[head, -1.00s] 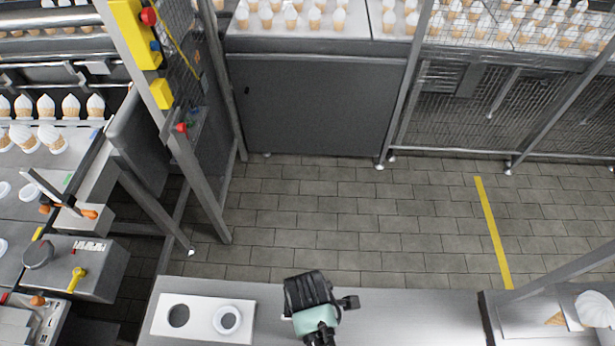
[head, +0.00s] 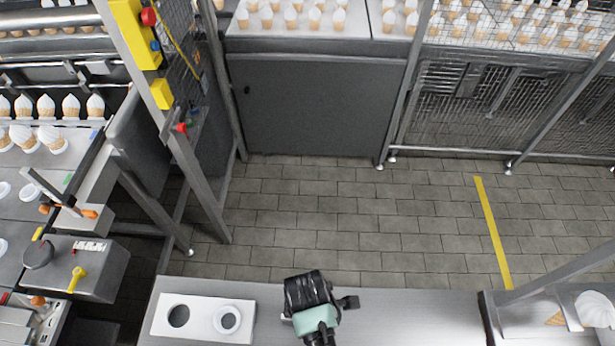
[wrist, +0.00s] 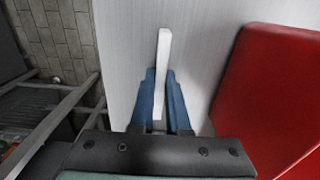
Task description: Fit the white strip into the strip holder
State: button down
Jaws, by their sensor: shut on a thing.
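The white strip (wrist: 164,50) is long and thin. In the wrist view it lies between the two blue fingers of my gripper (wrist: 160,76), which is shut on it. The strip's far end sticks out past the fingertips over the grey metal table. In the head view my gripper's wrist is over the table (head: 400,310) at the bottom middle, and it hides the fingers and most of the strip. I cannot make out a strip holder for certain in either view.
A white plate (head: 204,335) with two round places lies left of my gripper; a white ring sits in the right one. A red object (wrist: 275,95) is close on the right in the wrist view. The table right of my gripper is clear up to a dark edge.

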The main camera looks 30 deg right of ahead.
jog(key=shift+r, duration=0.1)
jog(key=shift+r+p, duration=2.7)
jog(key=shift+p, duration=0.2)
